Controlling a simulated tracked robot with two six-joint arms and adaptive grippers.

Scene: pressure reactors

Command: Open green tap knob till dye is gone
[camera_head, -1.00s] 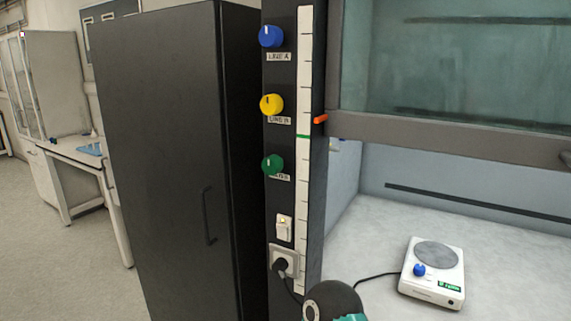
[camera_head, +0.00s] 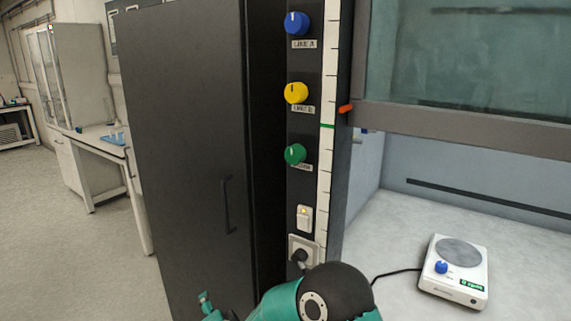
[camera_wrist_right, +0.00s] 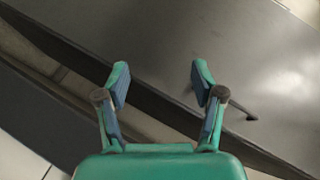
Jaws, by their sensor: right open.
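The green tap knob (camera_head: 295,154) is the lowest of three round knobs on the dark narrow panel, with a label beside it and a pale pointer mark that looks roughly upright. My right gripper (camera_head: 207,303) shows only in part at the bottom of the head view, below and left of the green knob and well apart from it. In the right wrist view my right gripper (camera_wrist_right: 161,84) is open and empty, its two fingers spread before a dark grey surface. My left gripper is not in view. No dye is visible.
Above are a yellow knob (camera_head: 296,93) and a blue knob (camera_head: 297,23). Below are a switch (camera_head: 305,218) and a plugged socket (camera_head: 300,254). A dark cabinet (camera_head: 190,150) stands left of the panel. A white hotplate (camera_head: 455,269) sits in the fume hood, right.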

